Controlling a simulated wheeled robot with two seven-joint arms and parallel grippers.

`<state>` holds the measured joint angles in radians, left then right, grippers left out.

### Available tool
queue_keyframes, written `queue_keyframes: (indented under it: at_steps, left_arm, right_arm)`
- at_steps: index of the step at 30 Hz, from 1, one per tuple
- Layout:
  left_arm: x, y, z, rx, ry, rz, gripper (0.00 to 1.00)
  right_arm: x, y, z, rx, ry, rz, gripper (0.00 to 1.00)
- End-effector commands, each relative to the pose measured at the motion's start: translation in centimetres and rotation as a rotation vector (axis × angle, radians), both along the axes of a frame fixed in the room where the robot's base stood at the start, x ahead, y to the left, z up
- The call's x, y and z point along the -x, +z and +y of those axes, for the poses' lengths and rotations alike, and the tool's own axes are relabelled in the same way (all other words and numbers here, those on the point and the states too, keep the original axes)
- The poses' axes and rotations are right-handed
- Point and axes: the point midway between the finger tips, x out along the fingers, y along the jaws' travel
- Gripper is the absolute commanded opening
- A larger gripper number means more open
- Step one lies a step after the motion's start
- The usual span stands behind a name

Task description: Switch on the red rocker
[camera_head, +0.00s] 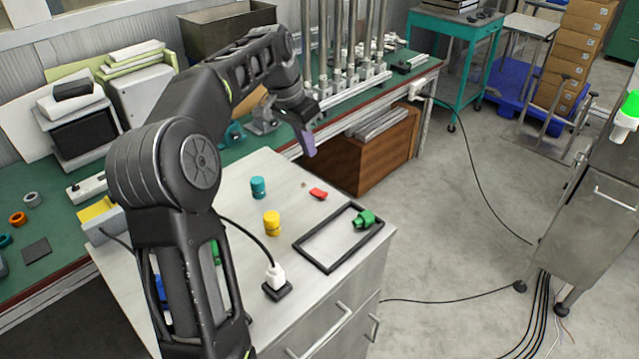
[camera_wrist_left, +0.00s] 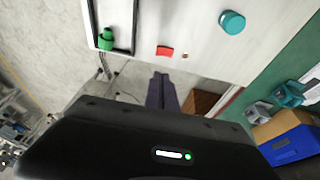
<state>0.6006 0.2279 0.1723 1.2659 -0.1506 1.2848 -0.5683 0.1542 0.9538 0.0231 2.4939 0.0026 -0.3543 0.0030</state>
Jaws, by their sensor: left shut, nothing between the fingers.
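The red rocker (camera_head: 318,194) is a small red piece on the pale cabinet top, near its back right edge. It also shows in the left wrist view (camera_wrist_left: 165,51), just beyond the fingertips. Which side of it is pressed down is too small to tell. My left gripper (camera_head: 309,146) hangs past the back edge of the cabinet, above and behind the rocker, apart from it. In the left wrist view its purple-grey fingers (camera_wrist_left: 161,82) are together with nothing between them. My right gripper is not in view.
On the cabinet top (camera_head: 243,190) stand a teal cylinder (camera_head: 258,187), a yellow cylinder (camera_head: 271,223), a black frame (camera_head: 310,256) with a green piece (camera_head: 364,218) at its edge, and a white plug (camera_head: 275,275) with a cable. A green-topped bench (camera_head: 60,215) runs behind.

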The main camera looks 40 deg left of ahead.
Motion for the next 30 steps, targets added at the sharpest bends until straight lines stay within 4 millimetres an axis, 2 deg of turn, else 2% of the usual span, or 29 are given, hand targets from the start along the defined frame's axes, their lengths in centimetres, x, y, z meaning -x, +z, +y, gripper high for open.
queue_keyframes:
  at_steps: [5,14,18,24,30]
  left_arm:
    - [-0.7,-2.6,-0.3,0.002,-0.001,0.004,0.0]
    - [-2.3,-8.3,-0.9,0.003,-0.001,0.005,0.0]
    - [-2.3,-10.5,-1.2,0.003,-0.001,0.003,0.0]
    - [-2.4,-12.1,-1.5,0.001,0.0,0.001,0.0]
    - [-2.4,-12.4,-1.5,0.0,0.0,0.0,0.0]
  right_arm:
    - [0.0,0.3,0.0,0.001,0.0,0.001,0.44]
    - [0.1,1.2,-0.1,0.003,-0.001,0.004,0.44]
    - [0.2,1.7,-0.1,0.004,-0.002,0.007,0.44]
    - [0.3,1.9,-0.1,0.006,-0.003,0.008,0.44]
    - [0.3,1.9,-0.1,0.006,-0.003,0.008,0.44]
